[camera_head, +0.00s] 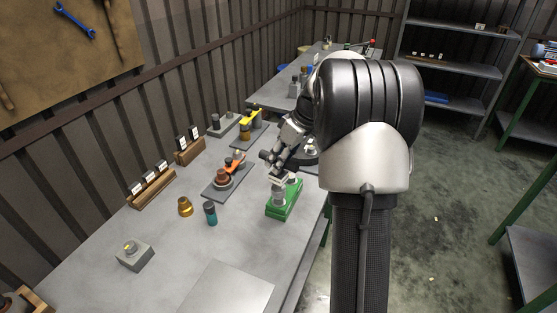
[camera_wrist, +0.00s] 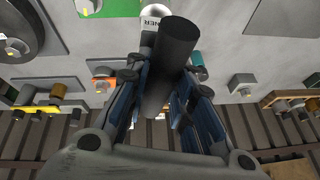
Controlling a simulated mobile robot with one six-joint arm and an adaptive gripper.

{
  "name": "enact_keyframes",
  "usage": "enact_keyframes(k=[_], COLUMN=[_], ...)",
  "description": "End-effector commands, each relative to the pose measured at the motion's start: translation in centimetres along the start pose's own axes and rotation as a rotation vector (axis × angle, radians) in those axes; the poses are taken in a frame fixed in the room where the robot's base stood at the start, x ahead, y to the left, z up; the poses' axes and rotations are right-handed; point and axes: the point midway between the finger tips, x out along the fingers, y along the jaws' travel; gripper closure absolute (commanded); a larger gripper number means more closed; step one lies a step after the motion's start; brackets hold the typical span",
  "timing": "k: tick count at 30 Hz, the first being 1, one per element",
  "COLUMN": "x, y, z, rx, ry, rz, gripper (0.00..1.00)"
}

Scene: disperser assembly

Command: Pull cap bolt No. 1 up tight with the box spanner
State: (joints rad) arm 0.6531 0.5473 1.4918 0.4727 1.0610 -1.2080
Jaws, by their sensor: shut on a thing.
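My gripper (camera_head: 270,156) is over the bench, just above and left of a green block with a grey upright part (camera_head: 284,200). In the wrist view, its fingers are closed around a dark cylinder (camera_wrist: 176,45), which looks like the box spanner. The cylinder hides what lies behind it, and its far end cannot be made out. A pale round piece with partly hidden lettering ending in "NER" (camera_wrist: 155,16) shows beyond it. A brown round assembly with an orange part (camera_head: 222,178) sits on a dark plate left of my gripper. I cannot make out cap bolt No. 1.
A teal-and-dark cylinder (camera_head: 210,213), a brass piece (camera_head: 185,206) and a grey block (camera_head: 134,254) stand on the bench (camera_head: 165,285). Wooden racks with white labels (camera_head: 151,189) line the wall side. A yellow-topped fixture (camera_head: 250,118) stands farther back. The front bench is mostly clear.

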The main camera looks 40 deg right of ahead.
Motion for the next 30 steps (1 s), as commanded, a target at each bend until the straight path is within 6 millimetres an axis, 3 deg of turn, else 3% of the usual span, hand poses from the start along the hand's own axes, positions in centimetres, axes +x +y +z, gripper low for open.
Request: enact_keyframes(k=[30], x=[2.2], y=[0.4], z=[0.8], rx=[0.001], ry=[0.002], rz=[0.002], gripper=[1.0])
